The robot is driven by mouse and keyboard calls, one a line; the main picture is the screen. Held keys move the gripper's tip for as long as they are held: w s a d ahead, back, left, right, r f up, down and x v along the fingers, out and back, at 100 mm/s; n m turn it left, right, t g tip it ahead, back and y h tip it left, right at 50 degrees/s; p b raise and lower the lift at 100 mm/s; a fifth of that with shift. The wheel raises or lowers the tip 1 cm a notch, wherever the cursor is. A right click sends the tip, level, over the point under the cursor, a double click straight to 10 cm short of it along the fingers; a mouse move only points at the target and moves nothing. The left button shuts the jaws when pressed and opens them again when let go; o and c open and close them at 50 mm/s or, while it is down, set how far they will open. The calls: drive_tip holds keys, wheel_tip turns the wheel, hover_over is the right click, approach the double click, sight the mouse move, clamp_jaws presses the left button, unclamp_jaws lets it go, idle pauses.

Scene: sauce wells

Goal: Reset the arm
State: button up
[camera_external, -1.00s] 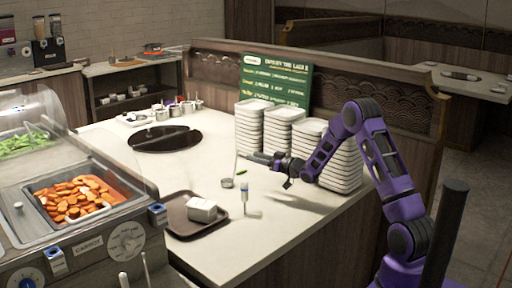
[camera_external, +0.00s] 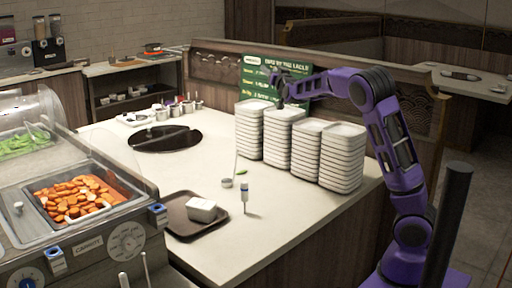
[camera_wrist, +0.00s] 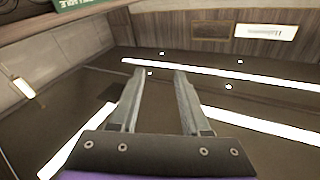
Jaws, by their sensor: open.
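My purple arm is raised above the stacks of white dishes (camera_external: 292,138). My gripper (camera_external: 276,88) is up in front of the green menu board (camera_external: 301,66) in the external view, above the stacks and apart from the counter. In the wrist view my gripper (camera_wrist: 160,74) shows two parallel grey fingers spread apart with nothing between them. That view looks at the ceiling with its long white lights (camera_wrist: 225,75).
A food bar with carrots (camera_external: 75,198) is at left.

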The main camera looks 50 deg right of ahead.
drive_tip(key=s+r+m+t+y+p, duration=0.1)
drive_tip(key=s+r+m+y+p, duration=0.2)
drive_tip(key=r, duration=0.7)
drive_tip(key=s+r+m+t+y, duration=0.2)
drive_tip(key=s+r+m, duration=0.25)
drive_tip(key=r, duration=0.65)
drive_tip(key=s+r+m+t+y+p, duration=0.1)
drive_tip(key=s+r+m+y+p, duration=0.3)
drive_tip(key=r, duration=0.6)
drive_tip(key=s+a+f+n+g+y+b, duration=0.1)
drive_tip(key=s+a+f+n+g+y, duration=0.2)
drive_tip(key=s+a+f+n, duration=0.5)
drive_tip(key=s+a+f+n+g+y+b, duration=0.2)
drive_tip(key=s+a+f+g, duration=0.3)
drive_tip(key=f, duration=0.7)
drive_tip(key=s+a+f+n+g+y+b, duration=0.1)
drive_tip(key=s+a+f+n+g+y, duration=0.15)
drive_tip(key=s+a+f+n, duration=0.45)
drive_tip(key=s+f+n+g+h, duration=0.1)
drive_tip(key=s+f+h, duration=0.1)
drive_tip(key=s+f, duration=0.2)
drive_tip(key=s+f+g+h, duration=0.2)
drive_tip(key=s+f+h, duration=0.1)
drive_tip(key=f, duration=0.7)
drive_tip(key=s+f+n+g+h+b, duration=0.1)
drive_tip(key=s+f+g+h, duration=0.1)
drive_tip(key=s+f, duration=0.3)
wheel_tip(320, 180, down, 2)
drive_tip(key=shift+d+n, duration=0.15)
drive_tip(key=shift+n, duration=0.2)
